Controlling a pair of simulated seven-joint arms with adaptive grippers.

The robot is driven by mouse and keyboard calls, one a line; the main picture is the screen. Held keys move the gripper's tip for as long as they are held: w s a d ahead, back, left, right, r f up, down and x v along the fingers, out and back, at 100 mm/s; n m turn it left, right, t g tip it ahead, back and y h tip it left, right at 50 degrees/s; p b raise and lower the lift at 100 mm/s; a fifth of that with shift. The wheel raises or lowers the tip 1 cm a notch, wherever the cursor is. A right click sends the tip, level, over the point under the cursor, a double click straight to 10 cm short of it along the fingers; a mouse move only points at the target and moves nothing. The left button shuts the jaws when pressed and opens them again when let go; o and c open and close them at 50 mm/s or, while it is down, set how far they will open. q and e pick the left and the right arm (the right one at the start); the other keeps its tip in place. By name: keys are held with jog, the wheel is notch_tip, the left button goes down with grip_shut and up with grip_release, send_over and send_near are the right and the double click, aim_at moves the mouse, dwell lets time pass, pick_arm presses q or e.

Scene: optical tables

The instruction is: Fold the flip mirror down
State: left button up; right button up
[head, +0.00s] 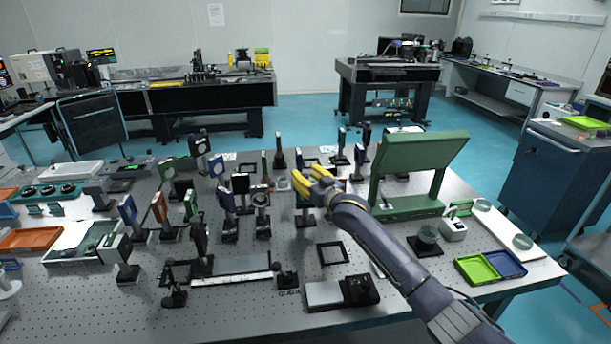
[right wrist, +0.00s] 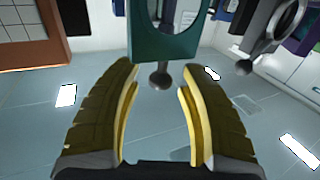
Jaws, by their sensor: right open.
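My right gripper (head: 308,178) has yellow fingers and is held above the middle of the optical table. It also shows in the right wrist view (right wrist: 160,70), with its fingers apart. A dark teal plate with a round opening (right wrist: 148,45) and a grey ball knob (right wrist: 159,80) at its lower edge stands just ahead; it looks like the flip mirror. The knob appears in the gap between the fingertips, with no clear contact. In the head view the gripper hides much of what is behind it, and I cannot pick out the flip mirror there. My left gripper is out of view.
Several upright optic mounts crowd the table around the gripper. A large green tilted panel (head: 424,162) stands close to its right. A black square frame (head: 333,253) lies in front. Green (head: 477,268) and blue (head: 505,264) trays sit at the right edge.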

grip_shut()
jog(key=shift+r, duration=0.15)
dwell(0.4)
